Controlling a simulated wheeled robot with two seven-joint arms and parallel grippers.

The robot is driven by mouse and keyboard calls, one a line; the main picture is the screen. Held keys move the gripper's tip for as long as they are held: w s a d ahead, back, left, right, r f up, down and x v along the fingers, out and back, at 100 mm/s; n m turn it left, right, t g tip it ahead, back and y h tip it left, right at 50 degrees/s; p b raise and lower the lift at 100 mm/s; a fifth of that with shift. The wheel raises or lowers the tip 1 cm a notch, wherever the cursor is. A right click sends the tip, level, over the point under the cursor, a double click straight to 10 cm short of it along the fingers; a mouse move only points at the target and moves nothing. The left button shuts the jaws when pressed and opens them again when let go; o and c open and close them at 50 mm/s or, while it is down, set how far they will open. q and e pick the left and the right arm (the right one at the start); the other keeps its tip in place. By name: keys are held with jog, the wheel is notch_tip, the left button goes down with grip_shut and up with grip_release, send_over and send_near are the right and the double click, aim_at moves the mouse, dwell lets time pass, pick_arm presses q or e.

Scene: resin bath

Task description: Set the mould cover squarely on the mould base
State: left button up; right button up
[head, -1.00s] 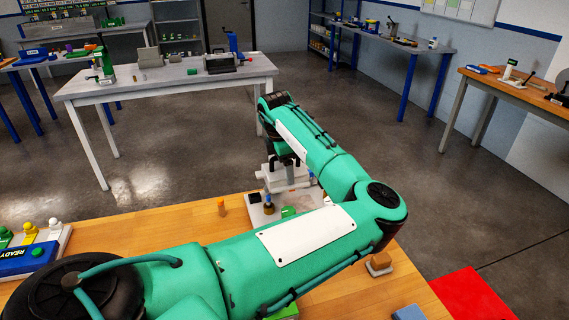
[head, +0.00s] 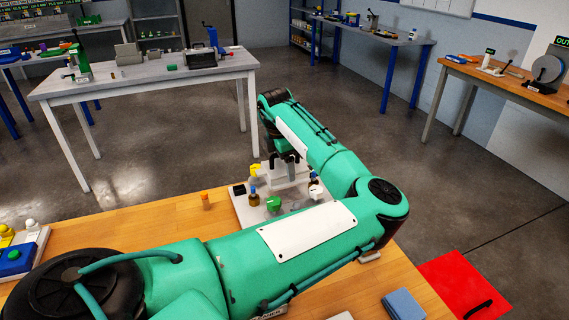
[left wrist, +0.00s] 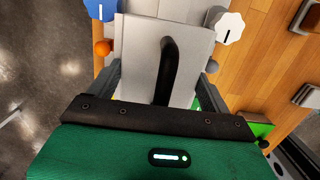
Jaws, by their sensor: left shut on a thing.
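In the left wrist view my left gripper (left wrist: 157,78) is shut on the mould cover (left wrist: 137,55), a light grey slab with a black bar handle between the fingers. In the head view my left gripper (head: 284,157) points down over the far side of my work table, and the pale cover (head: 287,172) shows below it. My own forearm hides part of this area. I cannot clearly make out the mould base, nor tell whether the cover touches anything beneath. My right gripper is not in view.
A pale board (head: 243,214) under the gripper carries small bottles and a green knob (head: 273,203). An orange cylinder (head: 205,198) stands left.

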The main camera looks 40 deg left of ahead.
pick_arm(q)
jog(key=shift+f, duration=3.1)
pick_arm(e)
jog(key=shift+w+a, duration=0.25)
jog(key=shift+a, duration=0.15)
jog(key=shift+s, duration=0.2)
